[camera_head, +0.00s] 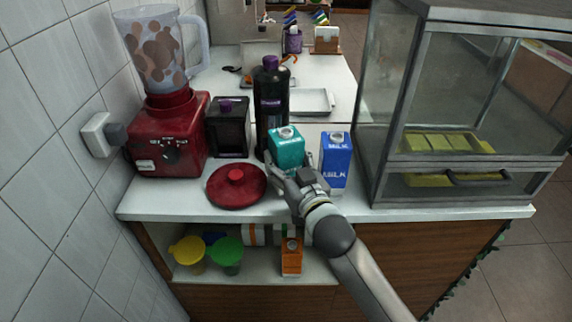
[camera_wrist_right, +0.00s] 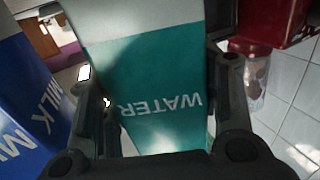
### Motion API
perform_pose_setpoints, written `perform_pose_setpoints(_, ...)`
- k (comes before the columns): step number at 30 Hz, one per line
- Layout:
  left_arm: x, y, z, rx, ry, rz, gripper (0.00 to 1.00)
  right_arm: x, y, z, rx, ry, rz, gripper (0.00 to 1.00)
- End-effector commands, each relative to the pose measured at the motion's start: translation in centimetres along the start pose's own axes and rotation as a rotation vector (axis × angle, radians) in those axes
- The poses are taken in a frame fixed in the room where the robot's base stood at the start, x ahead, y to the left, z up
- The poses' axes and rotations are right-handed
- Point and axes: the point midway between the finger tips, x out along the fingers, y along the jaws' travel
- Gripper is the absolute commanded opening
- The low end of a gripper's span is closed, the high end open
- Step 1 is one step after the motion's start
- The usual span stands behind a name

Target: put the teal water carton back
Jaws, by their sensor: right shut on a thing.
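The teal water carton (camera_head: 287,147) is on the white counter's near part in the head view, in front of the black bottle. In the right wrist view the carton (camera_wrist_right: 158,95) fills the middle, its WATER label upside down, between the two fingers. My right gripper (camera_head: 290,176) comes from the front and is shut on the carton. In the right wrist view its fingers (camera_wrist_right: 165,105) flank the carton on both sides. Whether the carton's base touches the counter is hidden by the gripper. My left gripper is not in view.
A blue milk carton (camera_head: 335,160) stands close on the right. A red lid (camera_head: 236,186) lies to the left. A black bottle (camera_head: 271,100), black box (camera_head: 229,127) and red blender (camera_head: 170,135) stand behind. A glass case (camera_head: 400,105) bounds the right. An orange carton (camera_head: 291,256) stands on the lower shelf.

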Motion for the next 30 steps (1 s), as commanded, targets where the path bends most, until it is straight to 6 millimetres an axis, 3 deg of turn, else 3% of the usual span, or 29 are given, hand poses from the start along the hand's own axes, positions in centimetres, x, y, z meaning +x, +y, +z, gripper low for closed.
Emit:
perform_pose_setpoints(3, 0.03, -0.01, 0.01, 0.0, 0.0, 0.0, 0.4, -0.02, 0.0, 1.16, 0.0, 0.0, 0.0, 0.22)
perform_pose_setpoints(14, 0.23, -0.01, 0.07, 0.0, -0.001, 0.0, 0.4, -0.03, -0.03, 1.54, 0.001, 0.002, 0.0, 0.22)
perform_pose_setpoints(15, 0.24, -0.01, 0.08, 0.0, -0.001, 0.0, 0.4, -0.03, -0.03, 1.62, 0.001, 0.002, 0.0, 0.58)
perform_pose_setpoints(17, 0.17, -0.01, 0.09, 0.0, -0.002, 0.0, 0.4, -0.03, -0.03, 1.54, 0.0, 0.002, 0.0, 0.66)
perform_pose_setpoints(30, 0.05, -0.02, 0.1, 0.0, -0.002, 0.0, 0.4, -0.43, 0.01, 1.34, 0.0, 0.0, 0.001, 0.66)
